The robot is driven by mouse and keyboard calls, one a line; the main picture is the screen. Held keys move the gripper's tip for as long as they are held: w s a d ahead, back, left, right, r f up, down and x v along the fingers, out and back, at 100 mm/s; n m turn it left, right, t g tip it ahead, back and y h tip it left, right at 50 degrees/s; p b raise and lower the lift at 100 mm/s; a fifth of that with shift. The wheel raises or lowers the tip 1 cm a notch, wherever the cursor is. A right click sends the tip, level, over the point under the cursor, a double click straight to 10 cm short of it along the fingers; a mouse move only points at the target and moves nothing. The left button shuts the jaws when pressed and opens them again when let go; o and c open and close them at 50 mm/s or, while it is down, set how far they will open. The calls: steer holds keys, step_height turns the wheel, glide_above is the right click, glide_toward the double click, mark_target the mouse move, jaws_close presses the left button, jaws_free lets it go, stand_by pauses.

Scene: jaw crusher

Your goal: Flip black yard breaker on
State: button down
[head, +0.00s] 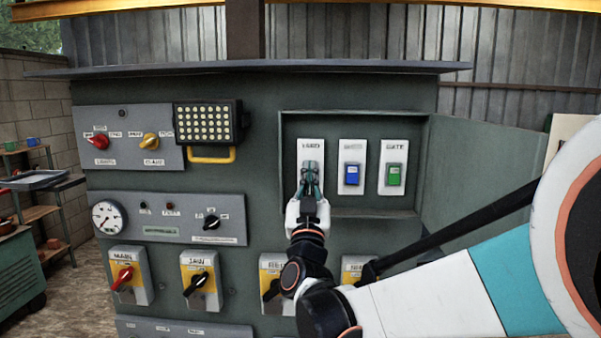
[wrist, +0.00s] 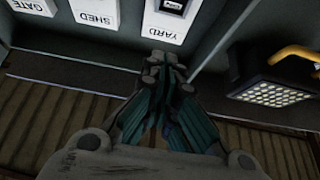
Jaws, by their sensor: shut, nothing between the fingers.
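The yard breaker's white plate (head: 304,150) is the leftmost of three in an open recessed box on the green panel. In the head view my gripper covers most of this breaker. The wrist view is upside down and shows the plate marked YARD (wrist: 165,28), with part of a dark breaker (wrist: 173,5) at the top edge. Whether it is up or down is hard to tell. My gripper (head: 311,170) is shut and empty in front of the yard plate. Its fingertips also show in the wrist view (wrist: 160,68), just by the YARD label; contact is unclear.
The blue shed breaker (head: 352,174) and green gate breaker (head: 394,174) sit to the right. The box's door (head: 480,180) stands open at right. A lamp (head: 208,121) with a yellow handle (head: 211,155) juts out at left. Rotary switches, including a red one (head: 122,279), are below.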

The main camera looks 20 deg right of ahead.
steer(key=s+a+f, duration=0.2)
steer(key=s, duration=0.4)
steer(key=shift+s+b, duration=0.15)
steer(key=shift+b, duration=0.25)
steer(key=shift+d+f, duration=0.1)
steer(key=shift+f, duration=0.05)
